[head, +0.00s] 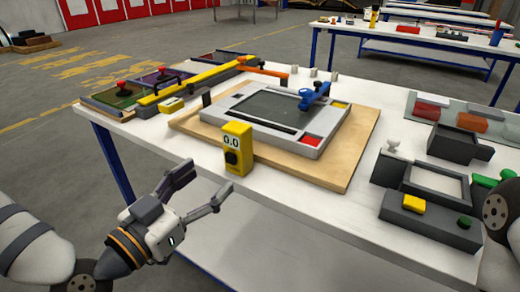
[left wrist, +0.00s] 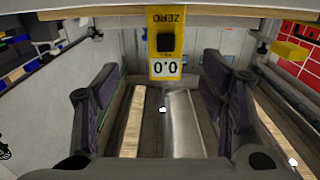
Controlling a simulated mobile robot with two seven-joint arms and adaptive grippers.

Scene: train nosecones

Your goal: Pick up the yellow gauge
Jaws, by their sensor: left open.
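The yellow gauge (head: 237,157) stands upright at the front edge of the white table, in front of the wooden board. Its display reads 0.0 and it has a black knob. In the left wrist view the gauge (left wrist: 165,70) appears upside down at top centre, beyond the fingertips and roughly midway between them. My left gripper (head: 208,187) is open and empty, in front of the table edge, left of and lower than the gauge. Its two spread fingers also show in the left wrist view (left wrist: 163,95). My right gripper is not in view.
The wooden board (head: 345,160) carries a grey framed panel (head: 225,122) with a blue handle (head: 314,95). A long yellow bar (head: 190,85) lies behind on the left. Grey boxes (head: 440,180) stand at right. The white table (head: 290,190) is clear around the gauge's front.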

